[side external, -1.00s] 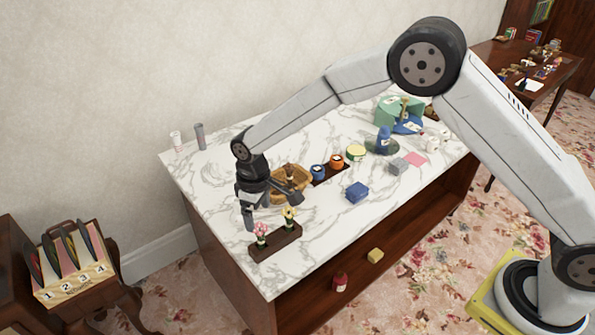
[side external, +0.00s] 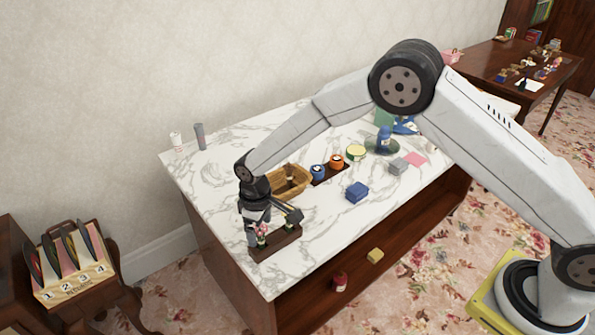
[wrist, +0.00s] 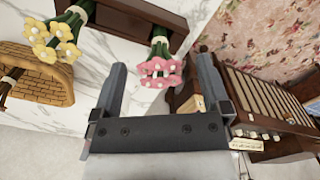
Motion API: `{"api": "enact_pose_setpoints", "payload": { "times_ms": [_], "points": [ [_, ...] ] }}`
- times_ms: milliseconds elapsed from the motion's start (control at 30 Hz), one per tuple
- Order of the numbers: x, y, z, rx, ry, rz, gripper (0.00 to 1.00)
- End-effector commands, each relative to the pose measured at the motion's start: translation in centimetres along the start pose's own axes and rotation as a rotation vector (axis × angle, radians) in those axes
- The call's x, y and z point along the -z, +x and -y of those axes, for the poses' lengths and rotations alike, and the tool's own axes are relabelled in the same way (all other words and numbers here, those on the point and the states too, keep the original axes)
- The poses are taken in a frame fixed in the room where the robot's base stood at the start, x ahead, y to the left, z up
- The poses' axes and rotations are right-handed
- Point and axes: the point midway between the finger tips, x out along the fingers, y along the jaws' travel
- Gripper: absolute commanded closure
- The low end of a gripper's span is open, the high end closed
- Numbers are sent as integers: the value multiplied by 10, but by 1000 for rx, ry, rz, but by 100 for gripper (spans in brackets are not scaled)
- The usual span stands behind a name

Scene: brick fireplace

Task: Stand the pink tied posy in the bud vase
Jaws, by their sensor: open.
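The pink tied posy (side external: 262,230) stands in a dark wooden holder (side external: 276,250) at the near left of the marble top. In the wrist view its pink blooms (wrist: 160,67) face me and its green stems run to the holder. My gripper (side external: 256,237) is at the posy, open. In the wrist view the fingers (wrist: 162,72) lie on either side of the blooms, with gaps. I cannot tell for sure which object is the bud vase; a blue upright vessel (side external: 384,140) stands at the back right.
A yellow posy (wrist: 62,42) stands in the same holder, close to the pink one. A wicker basket (side external: 290,182) is behind. A blue box (side external: 357,191) and a holder with blue and orange pots (side external: 337,162) are farther right. Grey (side external: 200,136) and white cylinders stand back left.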

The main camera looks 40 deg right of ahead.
Motion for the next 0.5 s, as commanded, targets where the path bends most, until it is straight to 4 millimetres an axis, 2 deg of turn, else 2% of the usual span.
{"api": "enact_pose_setpoints", "payload": {
  "times_ms": [500],
  "points": [
    [0,0,0,0,0,0,3]
  ]
}}
